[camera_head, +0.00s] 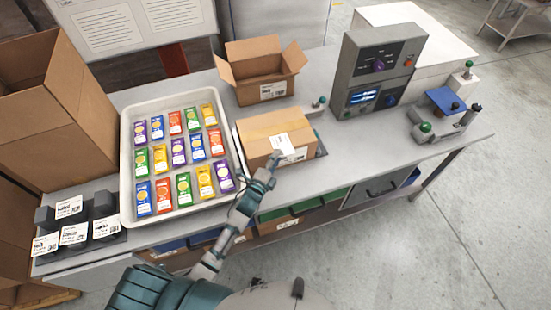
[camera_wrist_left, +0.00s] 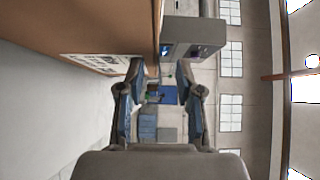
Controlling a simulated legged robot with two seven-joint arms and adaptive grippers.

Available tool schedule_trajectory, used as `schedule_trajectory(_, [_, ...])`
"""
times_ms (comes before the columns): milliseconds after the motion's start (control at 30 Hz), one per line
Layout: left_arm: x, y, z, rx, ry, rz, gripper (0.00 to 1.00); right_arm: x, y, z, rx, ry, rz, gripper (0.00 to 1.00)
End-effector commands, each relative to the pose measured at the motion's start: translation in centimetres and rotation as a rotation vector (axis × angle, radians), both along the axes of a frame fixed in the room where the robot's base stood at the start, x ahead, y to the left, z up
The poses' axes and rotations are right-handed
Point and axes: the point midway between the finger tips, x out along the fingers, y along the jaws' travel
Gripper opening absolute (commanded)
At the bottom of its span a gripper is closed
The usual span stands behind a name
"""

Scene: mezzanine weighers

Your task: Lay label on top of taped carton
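The taped carton (camera_head: 258,129) stands closed on the bench, a tape strip along its top. A white label (camera_head: 282,142) lies on its top near the front edge. A second, printed label (camera_head: 296,156) is on the carton's front side; a printed label on a brown carton wall also shows in the left wrist view (camera_wrist_left: 95,63). My left gripper (camera_head: 273,160) is just in front of the carton, close to its front face. In the left wrist view its fingers (camera_wrist_left: 160,72) are apart with nothing visible held between them. Whether it touches the carton is unclear. My right gripper is out of view.
A tray of colourful packets (camera_head: 128,183) stands left of the carton, an open carton (camera_head: 259,78) behind it. Black blocks with labels (camera_head: 74,234) are at far left. A grey control unit (camera_head: 374,63) and a blue-topped device (camera_head: 446,99) stand right.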

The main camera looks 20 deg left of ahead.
Motion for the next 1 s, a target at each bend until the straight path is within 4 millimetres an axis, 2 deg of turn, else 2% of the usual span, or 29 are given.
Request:
schedule_trajectory(133, [-0.3, 0.1, -0.1, 0.0, 0.001, 0.0, 0.35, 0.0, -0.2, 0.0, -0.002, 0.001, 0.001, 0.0])
schedule_trajectory(233, [-1.5, 0.3, -0.2, 0.001, 0.002, 0.0, 0.35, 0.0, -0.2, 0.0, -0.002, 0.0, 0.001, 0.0])
schedule_trajectory(500, [-7.4, 1.3, -0.2, 0.001, 0.004, 0.0, 0.35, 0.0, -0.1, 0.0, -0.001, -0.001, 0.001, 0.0])
schedule_trajectory(700, [-10.6, 1.9, -0.2, 0.003, 0.004, 0.0, 0.35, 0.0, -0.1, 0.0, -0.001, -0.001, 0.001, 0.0])
schedule_trajectory(833, [-11.5, 2.1, -0.2, 0.003, 0.003, 0.0, 0.35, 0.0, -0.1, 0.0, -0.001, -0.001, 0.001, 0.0])
schedule_trajectory(1000, [-11.7, 2.1, -0.1, 0.002, 0.002, 0.0, 0.35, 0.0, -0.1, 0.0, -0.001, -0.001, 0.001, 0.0])
